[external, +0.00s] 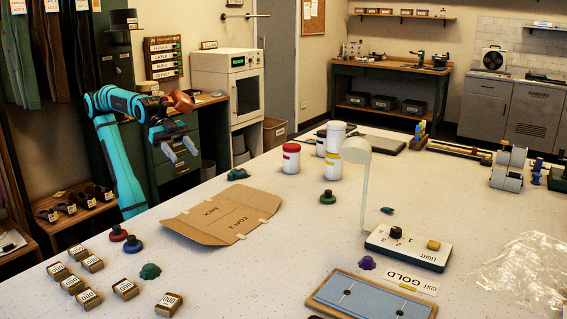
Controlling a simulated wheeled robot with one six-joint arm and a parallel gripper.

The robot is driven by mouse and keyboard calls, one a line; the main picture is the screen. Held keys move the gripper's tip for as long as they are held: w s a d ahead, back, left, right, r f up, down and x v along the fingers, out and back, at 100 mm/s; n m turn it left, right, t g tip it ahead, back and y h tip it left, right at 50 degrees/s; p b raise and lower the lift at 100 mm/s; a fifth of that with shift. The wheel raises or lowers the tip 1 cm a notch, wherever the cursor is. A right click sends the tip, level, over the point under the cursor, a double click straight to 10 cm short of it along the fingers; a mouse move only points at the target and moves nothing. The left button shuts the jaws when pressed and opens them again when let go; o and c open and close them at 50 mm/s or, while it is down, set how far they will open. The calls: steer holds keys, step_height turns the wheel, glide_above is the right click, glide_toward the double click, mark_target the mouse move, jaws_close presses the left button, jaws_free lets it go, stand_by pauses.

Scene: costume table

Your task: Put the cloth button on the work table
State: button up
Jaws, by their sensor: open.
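My gripper (183,156) is open and empty, raised at the left edge of the large white-topped table (280,255). Its fingers point down, apart from anything on the table. I cannot tell which thing is the cloth button. Several small knob-like pieces lie on the table: a red one (118,233), a dark blue one (132,245), a green one (150,271), another green one (327,197) and a purple one (367,262). A green-framed workbench (390,72) with a wooden top stands at the back.
A flat cardboard sheet (222,212) lies mid-table. A lamp (362,190) rises from a white control box (407,248). Jars (291,158), labelled blocks (125,289), a blue tray (370,299) and clear plastic (520,270) take up other parts. Bare tabletop lies front-centre.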

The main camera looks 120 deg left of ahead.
steer(key=s+a+n+t+y, duration=0.2)
steer(key=s+a+t, duration=0.2)
steer(key=s+a, duration=0.4)
steer(key=shift+s+t, duration=0.4)
steer(key=shift+s, duration=0.75)
steer(key=shift+f, duration=0.1)
